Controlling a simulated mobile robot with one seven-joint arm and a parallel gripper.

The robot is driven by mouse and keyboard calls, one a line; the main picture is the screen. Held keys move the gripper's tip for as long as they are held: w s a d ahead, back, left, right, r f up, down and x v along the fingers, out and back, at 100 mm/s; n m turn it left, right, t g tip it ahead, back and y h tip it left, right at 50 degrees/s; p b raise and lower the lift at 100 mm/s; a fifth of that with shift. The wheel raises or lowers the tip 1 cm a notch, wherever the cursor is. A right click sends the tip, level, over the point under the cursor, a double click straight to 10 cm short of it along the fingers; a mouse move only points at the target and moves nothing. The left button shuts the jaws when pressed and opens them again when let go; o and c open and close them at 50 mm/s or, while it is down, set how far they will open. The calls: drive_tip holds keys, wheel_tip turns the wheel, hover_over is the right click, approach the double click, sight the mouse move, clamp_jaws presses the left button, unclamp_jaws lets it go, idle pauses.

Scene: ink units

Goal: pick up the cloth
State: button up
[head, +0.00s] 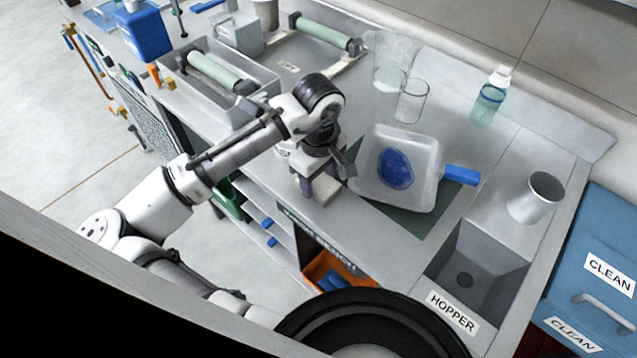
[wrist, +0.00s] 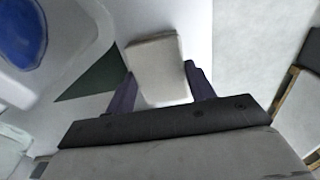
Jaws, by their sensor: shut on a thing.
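The cloth (wrist: 155,55) is a pale off-white folded piece, seen in the wrist view between the two dark purple fingers of my gripper (wrist: 160,85). The gripper is shut on it, with a finger on each side. In the head view my gripper (head: 319,182) is at the front edge of the worktop, left of a white tray (head: 432,165). I cannot tell whether the cloth touches the worktop.
Behind stand a clear glass (head: 411,101) and a bottle (head: 487,103). A sink (head: 478,265) and a cup (head: 536,197) are at right.

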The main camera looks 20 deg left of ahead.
wheel_tip(320, 180, up, 20)
drive_tip(key=b, duration=0.1)
idle(0.5)
drive_tip(key=o, duration=0.4)
drive_tip(key=c, duration=0.3)
